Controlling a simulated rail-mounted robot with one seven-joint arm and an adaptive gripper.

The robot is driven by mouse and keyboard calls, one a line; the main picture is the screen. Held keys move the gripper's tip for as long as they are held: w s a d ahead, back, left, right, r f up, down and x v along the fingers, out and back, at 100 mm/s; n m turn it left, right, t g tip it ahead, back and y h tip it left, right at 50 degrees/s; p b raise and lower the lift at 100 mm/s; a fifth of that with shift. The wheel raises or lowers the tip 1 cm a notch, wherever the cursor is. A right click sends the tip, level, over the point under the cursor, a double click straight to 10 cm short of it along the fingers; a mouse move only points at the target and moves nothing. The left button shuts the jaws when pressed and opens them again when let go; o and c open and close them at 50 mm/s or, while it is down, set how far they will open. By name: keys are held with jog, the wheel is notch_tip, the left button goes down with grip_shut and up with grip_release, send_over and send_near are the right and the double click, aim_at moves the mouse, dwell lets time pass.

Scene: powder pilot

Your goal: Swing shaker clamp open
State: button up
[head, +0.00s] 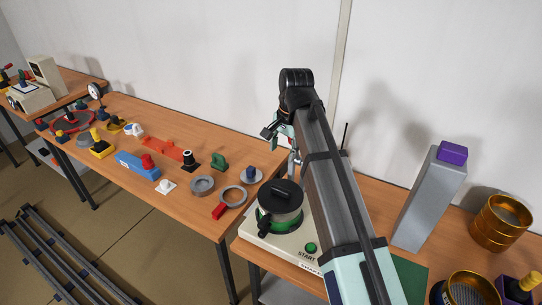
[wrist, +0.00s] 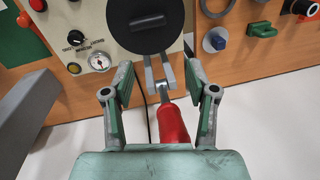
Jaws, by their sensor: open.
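The shaker (head: 279,208) has a black round lid and a green band, and stands on a pale base with a START button. In the wrist view its black lid (wrist: 150,22) is at the top centre. The clamp's grey metal fork (wrist: 160,73) extends from the lid's edge to a red handle (wrist: 172,122). My gripper (wrist: 160,77) is open, with one finger on each side of the fork and handle. I see no clear contact. In the head view my gripper (head: 275,130) is partly visible behind the shaker, and my arm hides the clamp handle.
A tall grey block with a purple top (head: 430,195) and brass sieves (head: 500,222) stand to the right. The left table holds a grey ring (head: 202,186), a red-handled ring (head: 232,198) and a blue block (head: 137,165). The wall is close behind.

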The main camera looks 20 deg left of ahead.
notch_tip(320, 180, up, 15)
jog(key=d, duration=0.2)
jog(key=shift+s+r+p, duration=0.15)
jog(key=shift+s+p, duration=0.15)
jog(key=shift+p, duration=0.05)
jog(key=shift+d, duration=0.1)
